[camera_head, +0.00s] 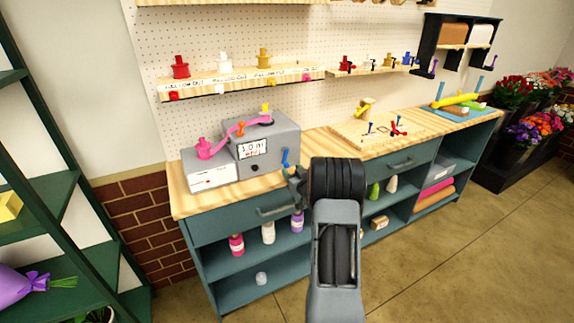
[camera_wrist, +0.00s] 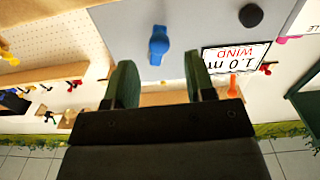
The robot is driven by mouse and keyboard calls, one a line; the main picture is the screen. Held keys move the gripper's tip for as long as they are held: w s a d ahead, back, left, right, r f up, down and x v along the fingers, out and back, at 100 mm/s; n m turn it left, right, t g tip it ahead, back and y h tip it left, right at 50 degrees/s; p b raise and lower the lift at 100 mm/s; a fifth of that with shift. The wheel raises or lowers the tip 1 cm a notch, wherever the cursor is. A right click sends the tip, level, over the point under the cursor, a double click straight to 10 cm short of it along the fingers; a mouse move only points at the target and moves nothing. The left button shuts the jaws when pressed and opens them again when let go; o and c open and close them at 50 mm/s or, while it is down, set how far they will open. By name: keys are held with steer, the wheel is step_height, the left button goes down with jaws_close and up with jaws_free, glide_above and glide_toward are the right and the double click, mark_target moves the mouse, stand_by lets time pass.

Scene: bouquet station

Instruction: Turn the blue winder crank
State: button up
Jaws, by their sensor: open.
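The blue winder crank (camera_head: 285,158) is on the right part of the front of the grey winder machine (camera_head: 268,136), which stands on the wooden counter. In the wrist view, which is upside down, the blue crank (camera_wrist: 158,45) stands out from the grey panel. My gripper (camera_head: 295,182) is close in front of the machine. Its two dark green fingers (camera_wrist: 160,72) are spread wide and empty. The crank appears in line with the gap between them, just beyond the fingertips. I see no contact. A "1.0 m WIND" label (camera_wrist: 234,58) is beside the crank.
A black knob (camera_wrist: 251,15) is on the same panel. A wooden board with coloured pegs (camera_head: 380,130) lies to the right.

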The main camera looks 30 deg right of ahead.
mark_target(287, 166)
steer(key=shift+w+d+p, duration=0.15)
steer(key=shift+w, duration=1.05)
steer(key=shift+w+d+p, duration=0.15)
steer(key=shift+w, duration=1)
steer(key=shift+c, duration=0.5)
steer(key=c, duration=0.8)
steer(key=shift+a, duration=0.1)
